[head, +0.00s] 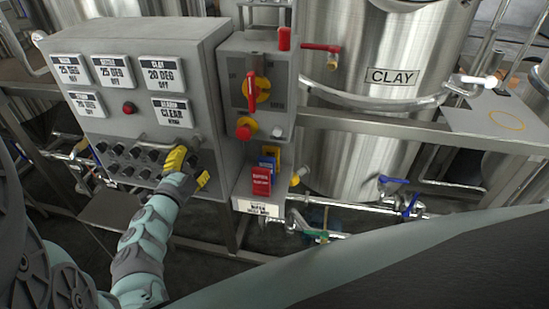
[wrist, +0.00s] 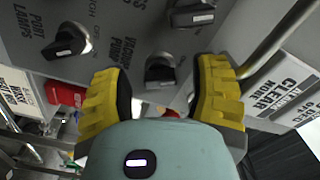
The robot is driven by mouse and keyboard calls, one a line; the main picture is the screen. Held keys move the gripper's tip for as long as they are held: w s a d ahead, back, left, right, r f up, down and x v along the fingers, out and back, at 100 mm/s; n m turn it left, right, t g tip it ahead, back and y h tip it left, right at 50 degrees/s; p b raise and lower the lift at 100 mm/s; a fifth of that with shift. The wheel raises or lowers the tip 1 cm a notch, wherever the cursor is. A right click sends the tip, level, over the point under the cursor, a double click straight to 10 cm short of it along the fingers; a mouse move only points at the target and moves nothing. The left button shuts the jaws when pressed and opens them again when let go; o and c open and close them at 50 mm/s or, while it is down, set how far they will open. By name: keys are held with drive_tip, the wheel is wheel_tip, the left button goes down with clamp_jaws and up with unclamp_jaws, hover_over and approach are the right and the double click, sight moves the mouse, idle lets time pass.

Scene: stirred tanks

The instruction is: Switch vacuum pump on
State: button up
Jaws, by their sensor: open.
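A black rotary knob (wrist: 160,71) on the grey panel sits between my fingers in the wrist view. The label beside it reads "VACUUM PUMP" (wrist: 118,50), with OFF/ON lettering near the knobs. My gripper (wrist: 160,92) is open, with one yellow-padded finger on each side of this knob. I cannot tell whether either finger touches it. In the head view, my gripper (head: 188,170) is at the right end of the knob rows on the control box (head: 219,50), and it hides some of the knobs there.
Other knobs are close by: one by the lamps label (wrist: 70,42) and one above (wrist: 192,15). A metal handle (wrist: 278,38) runs close to my right finger.

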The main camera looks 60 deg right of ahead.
drive_tip(key=shift+o, duration=0.3)
drive_tip(key=shift+w+d, duration=0.1)
clamp_jaws()
